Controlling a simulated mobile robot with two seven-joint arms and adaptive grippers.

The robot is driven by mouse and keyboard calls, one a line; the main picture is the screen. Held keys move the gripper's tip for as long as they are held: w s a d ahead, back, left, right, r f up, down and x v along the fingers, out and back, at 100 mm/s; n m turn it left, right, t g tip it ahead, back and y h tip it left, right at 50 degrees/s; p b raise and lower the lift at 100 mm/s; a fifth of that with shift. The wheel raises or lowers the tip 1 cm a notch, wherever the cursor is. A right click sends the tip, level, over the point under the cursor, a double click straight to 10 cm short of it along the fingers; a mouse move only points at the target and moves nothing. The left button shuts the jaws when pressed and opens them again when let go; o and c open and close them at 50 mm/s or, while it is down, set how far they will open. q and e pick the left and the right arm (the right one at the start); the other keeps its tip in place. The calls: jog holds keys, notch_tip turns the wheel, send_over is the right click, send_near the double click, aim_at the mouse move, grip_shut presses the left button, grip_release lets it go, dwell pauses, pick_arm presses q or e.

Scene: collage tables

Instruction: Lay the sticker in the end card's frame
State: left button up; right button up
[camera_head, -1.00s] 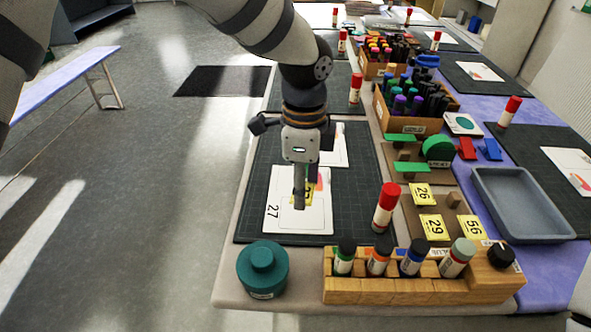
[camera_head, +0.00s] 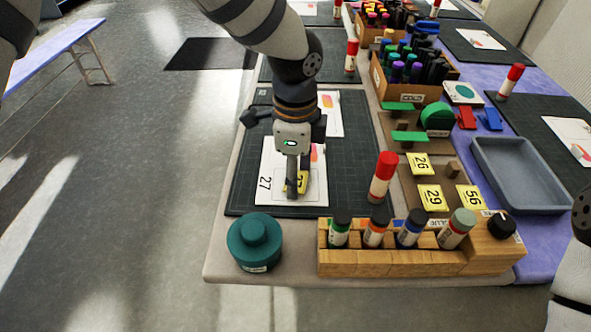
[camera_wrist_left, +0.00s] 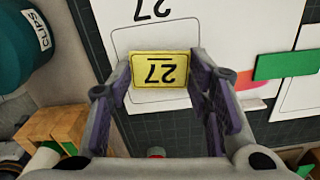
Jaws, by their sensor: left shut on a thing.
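The yellow sticker (camera_wrist_left: 160,72) printed 27 is between the two fingers of my left gripper (camera_wrist_left: 163,85), which is shut on it. In the head view the left gripper (camera_head: 293,192) points down over the near part of the white end card (camera_head: 272,164), with the sticker (camera_head: 303,181) partly hidden behind its fingers. In the wrist view the card (camera_wrist_left: 125,35) carries a printed 27 and a thin outlined frame. The sticker overlaps the frame; I cannot tell whether it touches the card. My right gripper is not in view.
The card lies on a dark cutting mat (camera_head: 355,190). A teal clips pot (camera_head: 254,243) and a wooden bottle rack (camera_head: 400,262) stand in front. A red-capped glue stick (camera_head: 382,177) is right of the card. Yellow stickers (camera_head: 430,197) lie on a brown board. A grey tray (camera_head: 520,205) is farther right.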

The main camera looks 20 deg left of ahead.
pick_arm(q)
jog(key=o, duration=0.8)
notch_tip(320, 180, up, 12)
jog(key=shift+r, duration=0.1)
